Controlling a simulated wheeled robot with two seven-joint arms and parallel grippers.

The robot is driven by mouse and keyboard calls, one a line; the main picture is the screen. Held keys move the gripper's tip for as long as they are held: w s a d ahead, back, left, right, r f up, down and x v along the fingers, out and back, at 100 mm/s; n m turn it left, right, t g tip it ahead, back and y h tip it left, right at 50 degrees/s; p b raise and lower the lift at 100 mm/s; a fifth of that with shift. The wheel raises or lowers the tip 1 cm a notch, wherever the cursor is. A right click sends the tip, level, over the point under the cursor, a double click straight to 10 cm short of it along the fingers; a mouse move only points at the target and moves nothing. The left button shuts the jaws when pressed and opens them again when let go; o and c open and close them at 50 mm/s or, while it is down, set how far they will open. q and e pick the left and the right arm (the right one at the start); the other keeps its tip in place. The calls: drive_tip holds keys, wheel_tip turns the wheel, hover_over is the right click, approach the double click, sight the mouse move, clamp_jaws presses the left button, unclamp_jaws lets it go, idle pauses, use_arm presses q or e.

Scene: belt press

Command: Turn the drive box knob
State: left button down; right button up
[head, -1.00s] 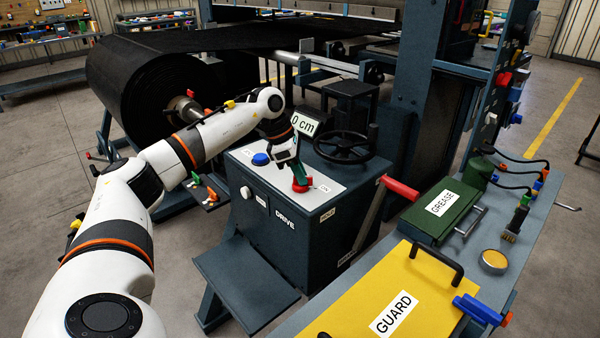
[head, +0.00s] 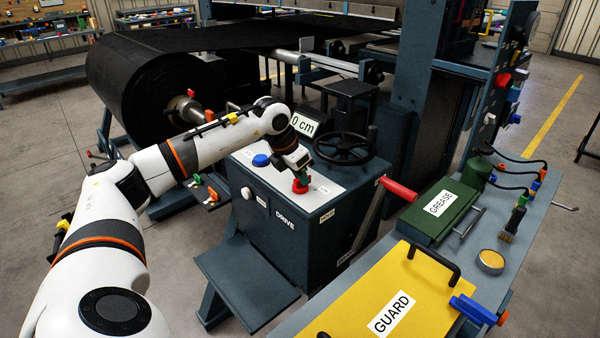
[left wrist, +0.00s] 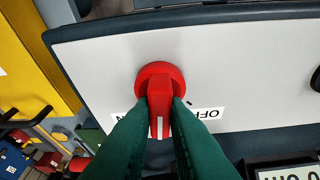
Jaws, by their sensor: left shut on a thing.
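The red drive box knob (head: 300,187) sits on the light top panel of the drive box (head: 262,218). My left gripper (head: 302,178) comes down on it from above, and its green fingers are shut on the knob's raised grip. In the left wrist view the red knob (left wrist: 158,76) shows between the fingertips (left wrist: 161,104). A white line on its grip points down in that picture, between an OFF label (left wrist: 207,113) and a partly hidden ON label (left wrist: 124,117). My right gripper is not in view.
A blue button (head: 261,160) is left of the knob on the panel. A black handwheel (head: 344,147) and a "0 cm" display (head: 304,124) stand close behind. A red-handled lever (head: 398,189) is on the box's right. The yellow guard (head: 425,290) lies on the bench.

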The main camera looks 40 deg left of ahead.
use_arm(q)
drive_tip(key=n+y, duration=0.2)
drive_tip(key=n, duration=0.3)
drive_tip(key=shift+r+n, duration=0.1)
drive_tip(key=shift+n, duration=0.2)
drive_tip(key=shift+n+g+y, duration=0.5)
drive_tip(key=shift+n+y, duration=0.3)
drive_tip(key=shift+n, duration=1.5)
drive_tip(key=c, duration=1.4)
unclamp_jaws()
drive_tip(key=shift+c, duration=0.2)
drive_tip(key=v, duration=1.2)
drive_tip(key=shift+b, duration=0.3)
drive_tip(key=shift+w+d, duration=0.1)
